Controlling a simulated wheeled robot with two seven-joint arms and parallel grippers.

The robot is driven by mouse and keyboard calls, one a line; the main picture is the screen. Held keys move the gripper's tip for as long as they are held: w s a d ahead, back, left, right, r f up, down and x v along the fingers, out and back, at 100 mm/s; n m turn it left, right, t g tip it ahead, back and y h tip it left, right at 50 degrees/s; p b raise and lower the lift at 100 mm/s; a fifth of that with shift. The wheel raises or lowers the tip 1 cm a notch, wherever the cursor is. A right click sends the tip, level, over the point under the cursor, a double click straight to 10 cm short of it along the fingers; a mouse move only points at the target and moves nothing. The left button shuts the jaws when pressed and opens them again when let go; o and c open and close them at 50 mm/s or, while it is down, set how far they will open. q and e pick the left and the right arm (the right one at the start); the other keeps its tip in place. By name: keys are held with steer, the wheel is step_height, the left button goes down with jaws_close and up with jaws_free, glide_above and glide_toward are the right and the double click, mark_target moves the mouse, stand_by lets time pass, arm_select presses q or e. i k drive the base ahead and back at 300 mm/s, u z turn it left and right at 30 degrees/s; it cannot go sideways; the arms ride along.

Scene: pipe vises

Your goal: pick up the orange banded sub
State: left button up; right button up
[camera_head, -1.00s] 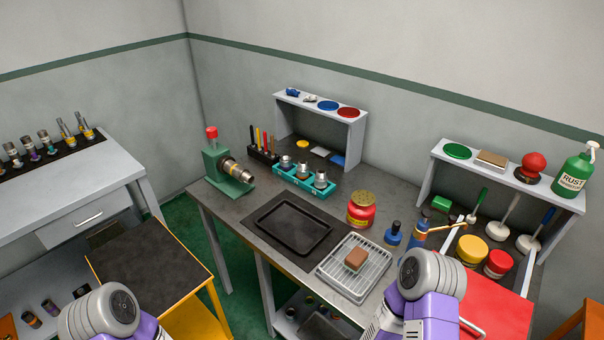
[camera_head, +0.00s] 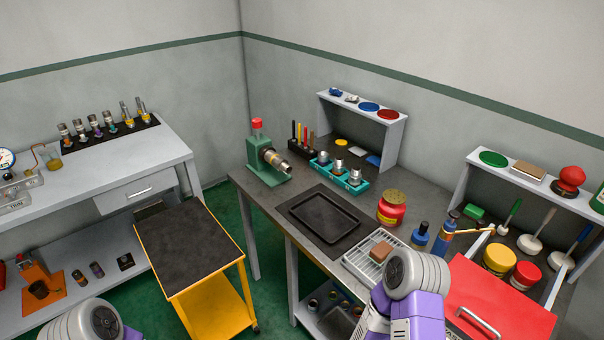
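Several upright metal subs with coloured bands (camera_head: 96,126) stand in a row on a dark mat on the left grey bench. Their bands are small; purple and teal tones show, and two taller ones at the right end (camera_head: 142,107) have yellow-orange bases. Two short dark cylinders stand on that bench's lower shelf; one shows an orange-brown tone (camera_head: 78,278), the other purple (camera_head: 97,270). I cannot tell for sure which piece is the orange banded sub. Only links of my two arms show at the bottom edge; neither gripper is in view.
A yellow cart with a bare dark top (camera_head: 188,248) stands between the left bench (camera_head: 110,190) and the work table (camera_head: 262,205). The table holds a green vise (camera_head: 262,160), a black tray (camera_head: 323,215), a teal sub holder (camera_head: 355,182) and a red toolbox (camera_head: 500,310). Green floor shows between.

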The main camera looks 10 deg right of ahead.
mark_target(338, 169)
steer(key=u, duration=4)
steer(key=i, duration=0.1)
steer(key=z, duration=3.25)
steer(key=i, duration=0.95)
steer(key=z, duration=0.65)
